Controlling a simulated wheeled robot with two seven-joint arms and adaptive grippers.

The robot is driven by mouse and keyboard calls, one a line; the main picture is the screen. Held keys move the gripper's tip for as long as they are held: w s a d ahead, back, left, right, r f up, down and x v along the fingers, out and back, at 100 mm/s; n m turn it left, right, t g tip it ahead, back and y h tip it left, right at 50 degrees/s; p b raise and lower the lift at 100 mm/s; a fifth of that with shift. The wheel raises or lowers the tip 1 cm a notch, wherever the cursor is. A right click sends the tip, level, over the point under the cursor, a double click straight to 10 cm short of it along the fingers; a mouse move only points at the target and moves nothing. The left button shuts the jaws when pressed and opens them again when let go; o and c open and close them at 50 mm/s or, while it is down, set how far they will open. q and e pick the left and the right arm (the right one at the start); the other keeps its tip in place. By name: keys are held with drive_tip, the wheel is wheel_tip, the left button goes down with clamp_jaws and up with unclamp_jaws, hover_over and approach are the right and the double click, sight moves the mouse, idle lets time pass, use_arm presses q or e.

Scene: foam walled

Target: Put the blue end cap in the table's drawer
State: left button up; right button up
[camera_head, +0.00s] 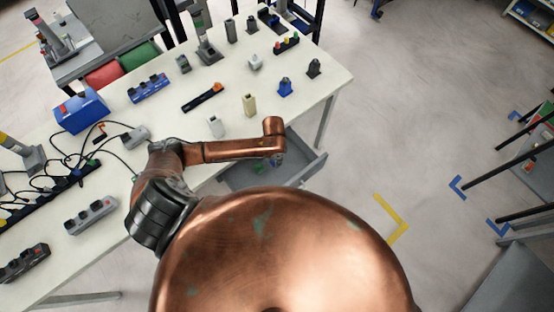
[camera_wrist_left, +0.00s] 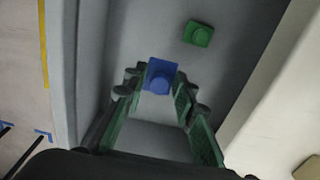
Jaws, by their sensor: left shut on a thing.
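The blue end cap (camera_wrist_left: 160,76) is between the fingertips of my left gripper (camera_wrist_left: 157,84) in the left wrist view. The gripper is shut on it. The table's drawer (camera_head: 308,172) is pulled open below the table edge in the head view. The left gripper points down into the drawer, and the drawer floor (camera_wrist_left: 150,138) shows around the cap. I cannot tell whether the cap touches the floor. In the head view my arm hides the cap and most of the gripper. My right gripper is not in view.
A green end cap (camera_wrist_left: 199,33) lies in the drawer near the blue one. The white table (camera_head: 325,88) holds several small parts, a blue box (camera_head: 81,110) and power strips with cables. Open floor (camera_head: 400,130) lies right of the table.

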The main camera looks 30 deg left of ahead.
use_arm(q)
drive_tip(key=w+f, duration=0.2)
drive_tip(key=f, duration=0.1)
drive_tip(key=w+f+b, duration=0.1)
drive_tip(key=w+f, duration=0.1)
drive_tip(key=shift+a+f, duration=0.1)
drive_tip(key=shift+a, duration=0.2)
drive_tip(key=shift+w+f, duration=0.1)
drive_tip(key=shift+f, duration=1.55)
drive_tip(key=shift+f+b, duration=0.2)
drive_tip(key=shift+b, duration=0.1)
drive_tip(key=o, duration=0.9)
drive_tip(key=shift+o, duration=0.2)
drive_tip(key=shift+a+r, duration=0.1)
drive_tip(key=shift+r, duration=0.05)
wheel_tip(320, 180, up, 12)
drive_tip(key=p, duration=0.1)
drive_tip(key=shift+p, duration=0.4)
